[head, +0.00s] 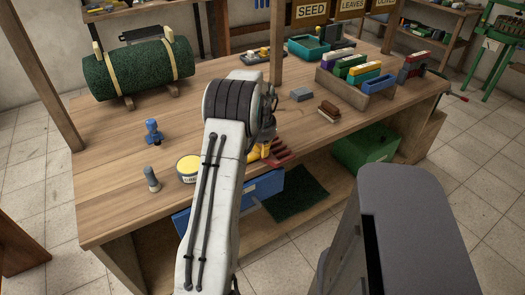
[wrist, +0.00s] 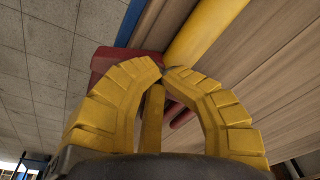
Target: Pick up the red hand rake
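The red hand rake (head: 281,156) shows at the front edge of the workbench in the head view, its red tines just right of my gripper. In the wrist view its red part (wrist: 112,58) lies behind my fingertips and a yellow handle (wrist: 207,28) runs to the upper right. My gripper (wrist: 162,70) has its yellow ribbed fingers curved in, tips almost together, right in front of the rake. In the head view my arm mostly hides my gripper (head: 258,151). Whether the tips hold the rake or only overlap it is unclear.
On the workbench (head: 120,195), a yellow-lidded tin (head: 188,167) and two small blue tools stand left of my arm. A green roll (head: 139,68) lies at the back left. A wooden crate (head: 340,88) and a dark trowel-like tool (head: 328,110) are right. A blue drawer (head: 268,184) is below the edge.

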